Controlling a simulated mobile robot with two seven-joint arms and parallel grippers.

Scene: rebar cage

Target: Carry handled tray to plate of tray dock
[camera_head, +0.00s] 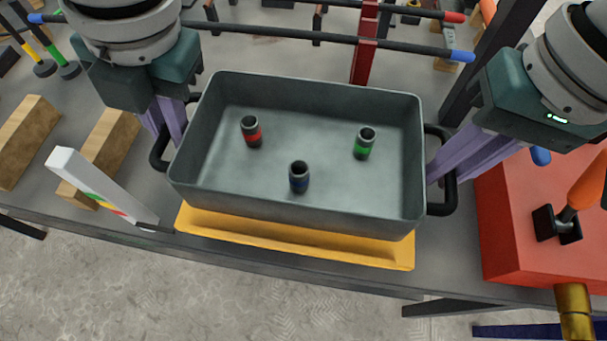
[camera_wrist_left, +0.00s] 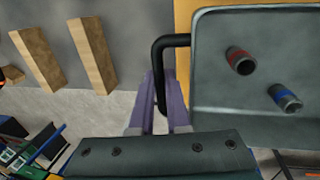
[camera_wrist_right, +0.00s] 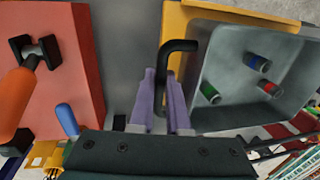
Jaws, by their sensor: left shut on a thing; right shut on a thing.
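The handled tray (camera_head: 300,95) is a grey-green box with black side handles, holding three dark cylinders with red (camera_head: 252,132), blue (camera_head: 299,177) and green (camera_head: 364,143) bands. My left gripper (camera_head: 170,130) is shut on the left handle (camera_head: 158,153); the grip also shows in the left wrist view (camera_wrist_left: 162,98). My right gripper (camera_head: 440,165) is shut on the right handle (camera_head: 449,195), also seen in the right wrist view (camera_wrist_right: 163,98). A yellow plate (camera_head: 300,245) shows under the tray's front edge. I cannot tell whether the tray touches it.
A red block with an orange-handled tool (camera_head: 495,215) stands right of the tray. Wooden blocks (camera_head: 105,150) and a white marked post (camera_head: 95,183) are on the left. Dark bars (camera_head: 290,37) and a red upright (camera_head: 367,50) lie behind. The table's front edge is close.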

